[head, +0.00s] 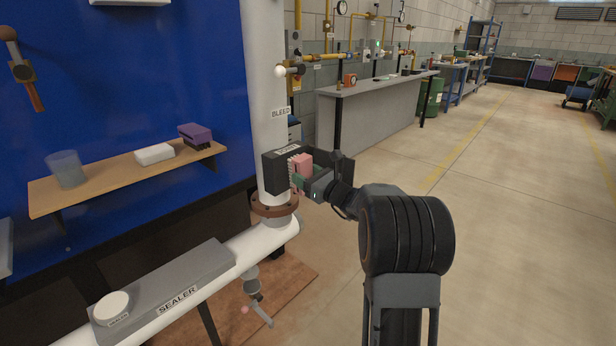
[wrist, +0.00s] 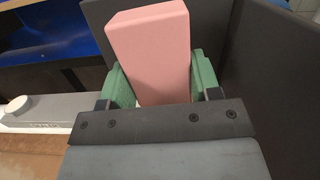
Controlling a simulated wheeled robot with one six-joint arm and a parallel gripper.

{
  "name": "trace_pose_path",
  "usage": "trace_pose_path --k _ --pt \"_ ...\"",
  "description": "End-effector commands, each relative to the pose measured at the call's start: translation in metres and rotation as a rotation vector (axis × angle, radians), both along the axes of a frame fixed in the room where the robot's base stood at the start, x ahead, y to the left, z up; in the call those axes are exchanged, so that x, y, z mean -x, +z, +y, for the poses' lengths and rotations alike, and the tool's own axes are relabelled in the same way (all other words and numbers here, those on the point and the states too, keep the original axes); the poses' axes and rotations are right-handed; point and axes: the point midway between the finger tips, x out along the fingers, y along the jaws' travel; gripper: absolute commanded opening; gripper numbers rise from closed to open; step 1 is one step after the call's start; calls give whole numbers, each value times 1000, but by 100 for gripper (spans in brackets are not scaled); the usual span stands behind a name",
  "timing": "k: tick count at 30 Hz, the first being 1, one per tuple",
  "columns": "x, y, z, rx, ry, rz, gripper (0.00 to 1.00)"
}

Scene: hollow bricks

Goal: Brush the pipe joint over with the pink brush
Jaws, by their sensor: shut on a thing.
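My gripper (head: 306,177) is shut on the pink brush (head: 304,161), with its green fingers on both sides of the pink block. The brush's pale bristles point left in the head view. In the wrist view the pink brush (wrist: 150,50) stands between the fingers and its bristles are hidden. The brush is at a dark open box (head: 275,172) by the white upright pipe; I cannot tell whether they touch. The pipe joint, a rusty brown flange (head: 274,207), sits below the box, where the upright pipe meets the lower white pipe. My gripper is above and right of it.
A grey tray marked SEALER (head: 170,287) lies along the lower pipe, with a white round lid (head: 112,307) on it. A wooden shelf (head: 105,186) holds a clear cup, a white block and a purple brush (head: 195,134).

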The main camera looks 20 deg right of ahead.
Motion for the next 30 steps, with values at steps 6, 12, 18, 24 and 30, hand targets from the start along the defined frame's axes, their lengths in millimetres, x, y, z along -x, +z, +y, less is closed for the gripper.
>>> trace_pose_path --k 6,12,18,24,30 --pt "-4 0 2 0 1 0 38" --pt "-6 0 -3 0 -1 0 38" --pt "-11 1 -17 1 -1 0 38" --pt "-15 1 -27 0 0 0 38" --pt "-16 0 -31 0 1 0 38"
